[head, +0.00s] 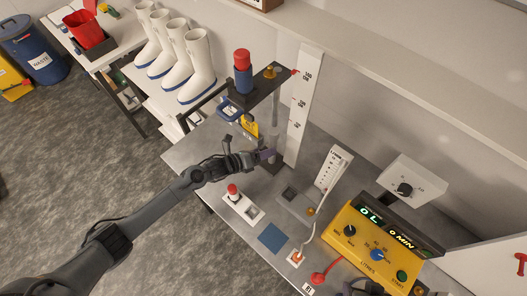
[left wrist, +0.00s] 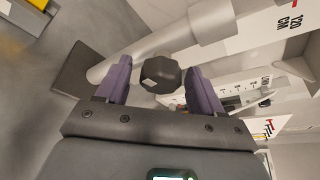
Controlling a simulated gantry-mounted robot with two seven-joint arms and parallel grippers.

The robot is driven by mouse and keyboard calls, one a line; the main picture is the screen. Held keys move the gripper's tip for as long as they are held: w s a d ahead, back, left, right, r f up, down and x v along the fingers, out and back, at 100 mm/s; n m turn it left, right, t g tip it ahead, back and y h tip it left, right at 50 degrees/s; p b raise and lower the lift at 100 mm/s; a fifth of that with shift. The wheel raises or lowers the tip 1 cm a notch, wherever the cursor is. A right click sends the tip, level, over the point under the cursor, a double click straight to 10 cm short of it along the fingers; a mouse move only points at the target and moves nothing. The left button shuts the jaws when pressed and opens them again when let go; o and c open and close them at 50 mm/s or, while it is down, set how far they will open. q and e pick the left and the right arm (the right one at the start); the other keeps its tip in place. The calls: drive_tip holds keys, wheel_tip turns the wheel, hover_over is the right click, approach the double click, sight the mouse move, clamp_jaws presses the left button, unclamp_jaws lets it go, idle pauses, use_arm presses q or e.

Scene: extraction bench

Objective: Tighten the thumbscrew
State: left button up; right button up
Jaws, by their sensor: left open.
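The thumbscrew (left wrist: 161,74) is a dark, many-sided knob with a small pale mark, on the side of a grey post in the left wrist view. My left gripper (left wrist: 158,64) is open, with one purple finger on each side of the knob. Gaps show between the knob and both fingers, so it is not gripped. In the head view my left gripper (head: 268,156) is at the lower part of the upright post (head: 275,112), and the knob cannot be made out there.
A white scale board (head: 303,105) stands right behind the post. A platform on the post carries a red-and-blue item (head: 242,72). A yellow control box (head: 375,246) stands on the bench at right. White boots (head: 196,68) stand at back left.

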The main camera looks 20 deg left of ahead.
use_arm(q)
drive_tip(key=c, duration=1)
